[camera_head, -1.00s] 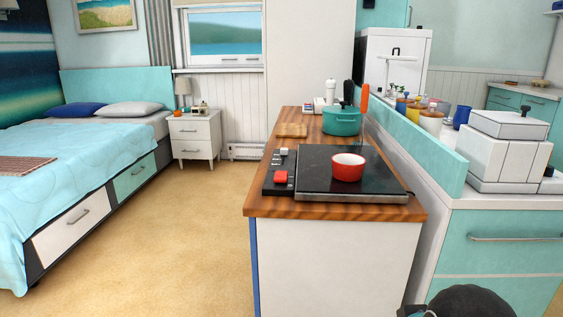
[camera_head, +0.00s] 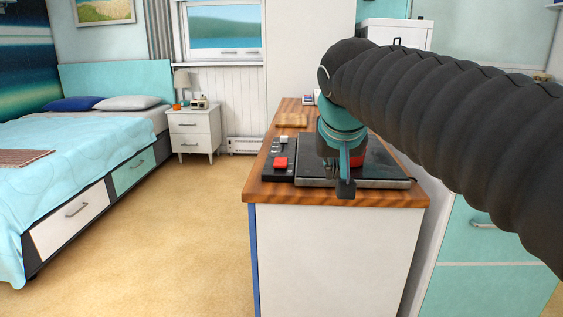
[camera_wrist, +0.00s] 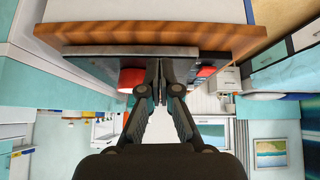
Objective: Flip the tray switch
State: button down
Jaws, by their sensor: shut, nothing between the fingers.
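A red switch (camera_head: 281,162) and a small white block (camera_head: 284,139) sit on a black strip (camera_head: 269,174) along the left side of a dark flat tray (camera_head: 309,171) on the wooden counter. The red switch also shows in the wrist view (camera_wrist: 206,71), right of the fingers. My gripper (camera_head: 345,188) is shut and empty, at the front edge of the tray, to the right of the red switch and apart from it. In the wrist view my gripper's fingertips (camera_wrist: 160,72) lie between the red switch and a red bowl (camera_wrist: 132,77). Which way the switch is tipped is unclear.
The red bowl (camera_head: 357,160) stands on the tray, mostly hidden behind my gripper. My arm hides the pot and jars behind. A wooden board (camera_head: 292,120) lies farther back on the counter (camera_head: 262,188). The floor (camera_head: 190,220) left of the counter is clear.

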jog(key=w+a+r+t+b, duration=0.1)
jog(key=w+a+r, duration=0.6)
jog(key=w+a, duration=0.2)
jog(key=shift+w+a+m+t, duration=0.3)
jog(key=shift+a, duration=0.6)
jog(key=shift+f, duration=0.1)
jog(key=b, duration=0.1)
send_over(281, 161)
jog(key=s, duration=0.3)
notch_tip(281, 161, down, 7)
jog(key=shift+s+r, duration=0.15)
jog(key=shift+r, duration=0.05)
jog(key=f+b, duration=0.1)
jog(key=f, duration=0.2)
jog(key=shift+w+f, duration=0.15)
jog(key=shift+w, duration=0.05)
jog(key=shift+f, duration=0.55)
jog(key=shift+f, duration=0.1)
